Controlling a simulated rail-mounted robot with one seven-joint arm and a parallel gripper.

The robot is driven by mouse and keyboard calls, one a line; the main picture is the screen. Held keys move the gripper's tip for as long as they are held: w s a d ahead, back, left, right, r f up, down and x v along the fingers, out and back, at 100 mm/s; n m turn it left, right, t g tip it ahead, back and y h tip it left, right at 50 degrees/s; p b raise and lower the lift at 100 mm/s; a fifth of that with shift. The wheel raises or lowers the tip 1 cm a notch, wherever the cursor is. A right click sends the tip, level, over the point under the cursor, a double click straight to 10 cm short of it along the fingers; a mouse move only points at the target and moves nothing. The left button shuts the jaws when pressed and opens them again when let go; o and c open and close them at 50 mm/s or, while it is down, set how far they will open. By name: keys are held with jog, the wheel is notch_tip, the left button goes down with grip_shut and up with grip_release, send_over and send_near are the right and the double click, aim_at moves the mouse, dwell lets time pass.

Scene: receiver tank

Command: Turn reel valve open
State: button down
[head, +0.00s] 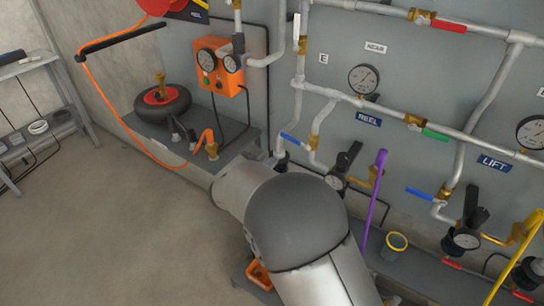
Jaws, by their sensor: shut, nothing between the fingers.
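The blue-handled valve lever (290,139) is on the wall panel, left of the blue REEL label (368,120). Its brass body (313,143) sits on a grey pipe that drops from the long main pipe. The lever sticks out to the left and up, across the pipe rather than along it. My grey arm fills the lower middle of the head view, below the valve. Its far end reaches up and left. My gripper cannot be made out.
A purple bar (375,200) stands right of my arm, by a dark cup (395,247) with a yellow rim. A second blue lever (418,193) is near the LIFT label (494,163). An orange gauge box (219,68) and a tyre (162,104) are at left. Floor at left is clear.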

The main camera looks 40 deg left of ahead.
aim_at(295, 142)
jog(key=w+r+p, duration=0.1)
jog(key=w+p, duration=0.2)
jog(key=w, duration=0.3)
jog(key=shift+w+a+r, duration=0.25)
jog(key=shift+w+r, duration=0.05)
jog(key=shift+w, duration=0.1)
